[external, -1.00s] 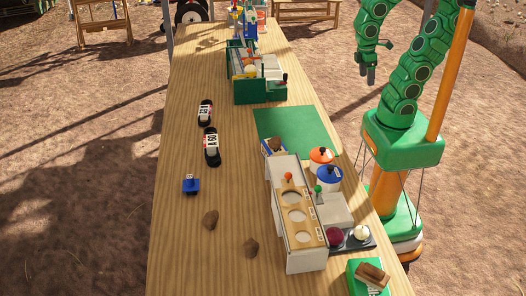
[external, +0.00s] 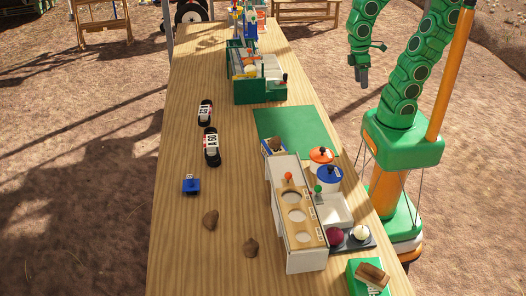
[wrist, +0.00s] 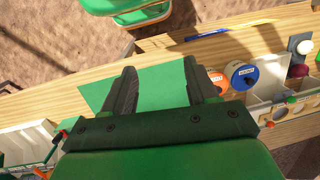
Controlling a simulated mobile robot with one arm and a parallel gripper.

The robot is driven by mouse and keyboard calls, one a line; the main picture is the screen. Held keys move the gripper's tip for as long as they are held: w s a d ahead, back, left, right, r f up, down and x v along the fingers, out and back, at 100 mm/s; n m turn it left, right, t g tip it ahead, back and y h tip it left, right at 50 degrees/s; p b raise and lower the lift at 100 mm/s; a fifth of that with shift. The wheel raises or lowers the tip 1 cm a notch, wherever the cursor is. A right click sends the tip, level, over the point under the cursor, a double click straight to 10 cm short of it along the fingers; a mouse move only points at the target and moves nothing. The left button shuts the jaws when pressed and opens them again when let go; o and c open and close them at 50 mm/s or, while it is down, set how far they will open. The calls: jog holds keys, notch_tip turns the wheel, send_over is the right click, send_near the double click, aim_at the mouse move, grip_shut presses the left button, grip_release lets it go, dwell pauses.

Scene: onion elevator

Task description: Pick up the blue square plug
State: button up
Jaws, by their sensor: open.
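The blue square plug (external: 191,185) sits on the left part of the wooden table, a small blue block with a white label on top. It does not show in the wrist view. My gripper (external: 363,82) is in the air beyond the table's right edge, far from the plug. In the wrist view my gripper (wrist: 163,90) has its two dark fingers apart with nothing between them, above the green mat (wrist: 160,82).
A wooden box with round holes (external: 296,215), an orange-lidded pot (external: 321,157) and a blue-lidded pot (external: 329,178) stand on the right. Black-and-white items (external: 212,147) lie left of the green mat (external: 297,130). Brown lumps (external: 210,220) lie near the plug. A green crate (external: 260,91) stands farther back.

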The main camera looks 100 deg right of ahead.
jog(key=w+a+r+m+y, duration=0.1)
jog(key=w+a+m+y, duration=0.45)
jog(key=w+a, duration=1.2)
jog(key=m+t+y, duration=0.6)
jog(key=m, duration=0.6)
send_over(191, 175)
jog(key=s+a, duration=0.1)
jog(key=s, duration=1.4)
notch_tip(191, 175, down, 9)
jog(key=w+d+f+m+t, duration=0.1)
jog(key=w+d+f+m, duration=0.1)
jog(key=w+f, duration=0.1)
jog(key=w+d+f+m+t+h, duration=0.1)
jog(key=w+f+m, duration=0.2)
jog(key=w+f, duration=0.1)
jog(key=w+d+f+m+t+h, duration=0.1)
jog(key=w+d+f+m, duration=0.1)
jog(key=w+f, duration=0.2)
jog(key=shift+w+d+f+t, duration=0.2)
jog(key=shift+d+f+t, duration=0.2)
jog(key=shift+f, duration=0.25)
jog(key=shift+x, duration=3.25)
jog(key=shift+w+a+f, duration=0.3)
jog(key=shift+a, duration=0.1)
